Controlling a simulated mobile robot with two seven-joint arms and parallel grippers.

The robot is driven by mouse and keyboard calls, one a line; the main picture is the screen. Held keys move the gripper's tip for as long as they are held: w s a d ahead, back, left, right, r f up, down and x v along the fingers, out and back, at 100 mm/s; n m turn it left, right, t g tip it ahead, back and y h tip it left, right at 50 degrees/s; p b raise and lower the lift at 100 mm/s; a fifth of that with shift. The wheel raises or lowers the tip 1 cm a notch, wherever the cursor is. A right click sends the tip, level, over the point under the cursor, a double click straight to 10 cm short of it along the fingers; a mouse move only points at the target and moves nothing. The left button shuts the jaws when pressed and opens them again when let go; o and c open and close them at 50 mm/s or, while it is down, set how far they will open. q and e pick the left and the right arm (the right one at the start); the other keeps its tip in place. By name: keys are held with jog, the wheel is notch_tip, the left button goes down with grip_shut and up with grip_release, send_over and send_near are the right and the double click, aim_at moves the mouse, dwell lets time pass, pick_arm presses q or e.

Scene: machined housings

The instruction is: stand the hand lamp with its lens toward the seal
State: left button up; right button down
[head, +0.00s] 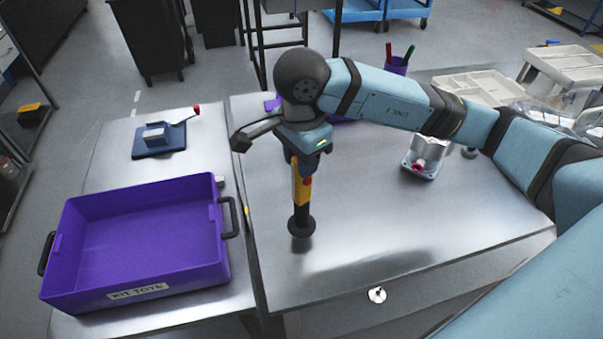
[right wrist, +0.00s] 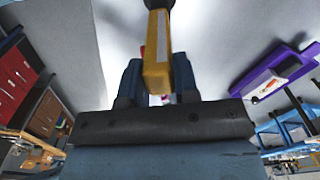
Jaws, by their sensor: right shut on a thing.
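In the right wrist view the lamp's yellow body (right wrist: 156,62) sits between the two fingers. The seal (head: 420,165) shows as a pinkish-red ring on the front of a grey machined housing (head: 429,151), right of the lamp. My left gripper is not in view.
A purple kit tote (head: 150,245) stands on the left table. A blue fixture with a red-knobbed lever (head: 160,138) is behind it. A purple cup with pens (head: 397,66) and a pale tray (head: 478,87) stand at the back. The table's front middle is clear.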

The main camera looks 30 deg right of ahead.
aim_at(302, 196)
notch_tip(302, 196, down, 4)
jog(key=shift+f, duration=0.3)
jog(key=shift+f, duration=0.15)
jog(key=c, duration=0.9)
grip_release()
jog(key=shift+o, duration=0.2)
